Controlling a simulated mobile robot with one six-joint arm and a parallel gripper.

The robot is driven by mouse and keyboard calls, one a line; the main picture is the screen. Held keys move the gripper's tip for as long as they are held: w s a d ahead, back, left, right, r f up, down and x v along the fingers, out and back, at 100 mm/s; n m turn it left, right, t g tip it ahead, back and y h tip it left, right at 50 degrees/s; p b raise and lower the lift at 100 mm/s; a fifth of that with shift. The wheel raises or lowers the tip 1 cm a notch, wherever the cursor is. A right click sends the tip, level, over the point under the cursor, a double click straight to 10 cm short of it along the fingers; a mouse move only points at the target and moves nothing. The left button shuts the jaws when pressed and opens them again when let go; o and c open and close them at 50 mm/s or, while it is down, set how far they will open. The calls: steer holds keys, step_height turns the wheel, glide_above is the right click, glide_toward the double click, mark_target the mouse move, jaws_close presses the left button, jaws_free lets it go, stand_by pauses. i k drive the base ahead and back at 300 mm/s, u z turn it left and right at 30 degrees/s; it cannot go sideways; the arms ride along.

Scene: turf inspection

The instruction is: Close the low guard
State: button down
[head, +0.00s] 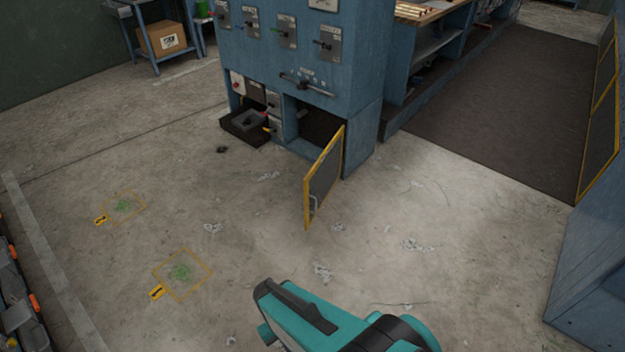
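The low guard (323,181) is a dark panel in a yellow frame, low on the blue cabinet (352,85). It stands swung open toward the room, hinged at the right side of a dark opening (313,126). A small grey handle (313,205) shows near its lower free edge. My teal and black arm shows at the bottom centre, apart from the guard, with clear floor between them. I cannot make out the gripper's fingers or what they hold.
An open drawer or tray (243,127) juts out left of the opening. Bits of pale debris (324,271) dot the concrete. A blue structure (595,255) stands at right. The floor before the guard is mostly free.

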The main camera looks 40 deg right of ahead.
mark_target(318, 182)
steer(key=z, duration=0.05)
steer(key=i, duration=1)
steer(key=u, duration=0.15)
steer(key=k, duration=0.95)
steer(key=z, duration=0.15)
steer(key=i, duration=0.65)
